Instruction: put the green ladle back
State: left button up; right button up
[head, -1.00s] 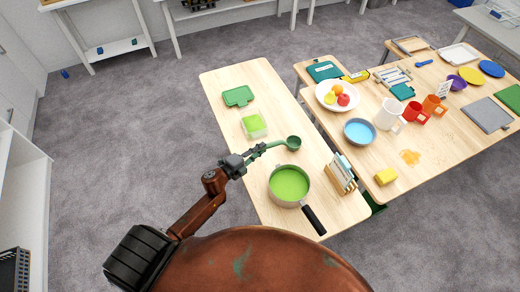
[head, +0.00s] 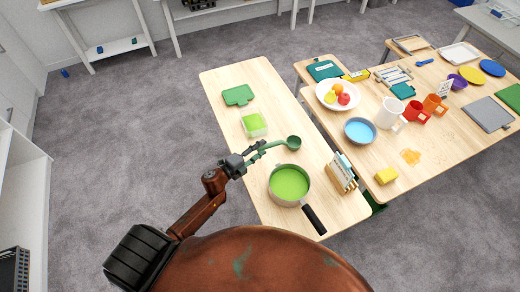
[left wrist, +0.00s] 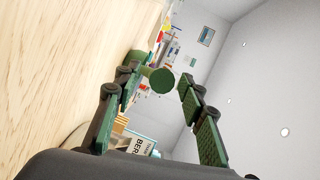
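The green ladle (head: 293,142) is over the narrow wooden table, just above the pot in the picture, its handle pointing left toward my left gripper (head: 262,150). I cannot tell what supports the ladle. In the left wrist view, the gripper's green fingers (left wrist: 158,82) are spread apart. A round green part of the ladle (left wrist: 161,81) shows between the fingertips, with a gap toward the right finger. The pot (head: 289,184) holds green liquid and stands below the ladle in the picture, its black handle toward the front. My right gripper is not in view.
A green-filled container (head: 254,125) and a green lid (head: 238,95) lie farther back on the table. A card holder (head: 342,174) stands right of the pot. The neighbouring table carries a blue-filled bowl (head: 360,131), a fruit plate, mugs and a yellow sponge (head: 386,175).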

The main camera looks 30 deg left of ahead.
pick_arm(q)
jog(key=v, duration=1)
jog(key=shift+s+a, duration=0.1)
jog(key=shift+s, duration=0.15)
jog(key=shift+s+a+r, duration=0.2)
jog(key=shift+s+a, duration=0.05)
jog(key=shift+s, duration=0.4)
